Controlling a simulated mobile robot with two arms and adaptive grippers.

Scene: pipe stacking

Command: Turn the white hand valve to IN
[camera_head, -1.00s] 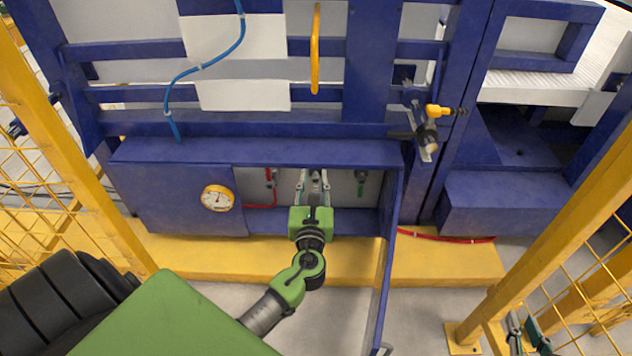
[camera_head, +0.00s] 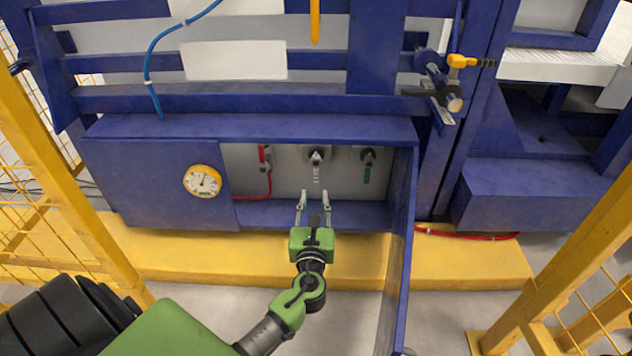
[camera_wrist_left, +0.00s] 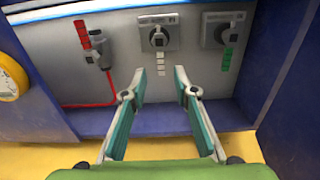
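The white hand valve (camera_head: 316,157) sits on the grey back panel inside the open blue cabinet, between a red-marked fitting and a green-marked valve. In the left wrist view the valve (camera_wrist_left: 159,38) has a dark knob on a square plate, with a column of white tags below it. The lettering is too small to read. My left gripper (camera_head: 314,194) is in front of and below the valve, apart from it. In the left wrist view the gripper (camera_wrist_left: 160,72) is open, with nothing between its fingers. My right gripper is not in view.
A red fitting (camera_wrist_left: 96,50) with a red hose is left of the valve; a green-tagged valve (camera_wrist_left: 222,35) is right. The open cabinet door (camera_head: 400,250) stands right of my left arm. A gauge (camera_head: 202,181) is on the cabinet front. Yellow fences flank both sides.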

